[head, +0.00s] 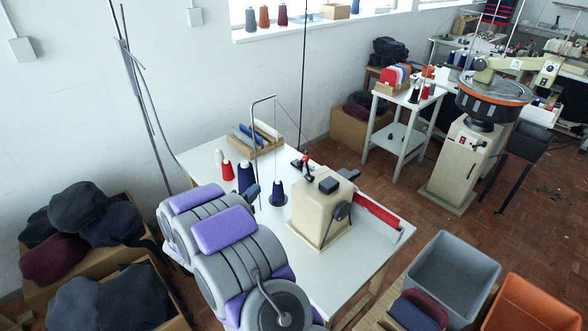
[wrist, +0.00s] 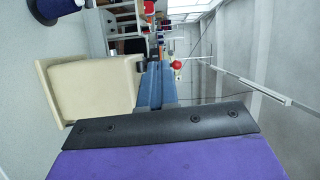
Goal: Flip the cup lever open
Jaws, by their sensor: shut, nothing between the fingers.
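The cream machine (head: 322,208) stands on the white table. A small black lever with a red top (head: 306,162) sits at its back, upper left. I take this for the cup lever, but it is too small to read its position. In the wrist view the cream housing (wrist: 95,88) is beside my gripper (wrist: 155,72), whose blue-grey fingers are shut and empty. A red ball (wrist: 175,65) shows just past the fingertips, and I cannot tell whether they touch it. In the head view my arm hides most of my gripper.
Thread cones, red (head: 228,171) and navy (head: 278,194), stand on the table left of the machine. A red bar (head: 377,210) lies at the table's right side. A grey bin (head: 452,275) stands at the front right.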

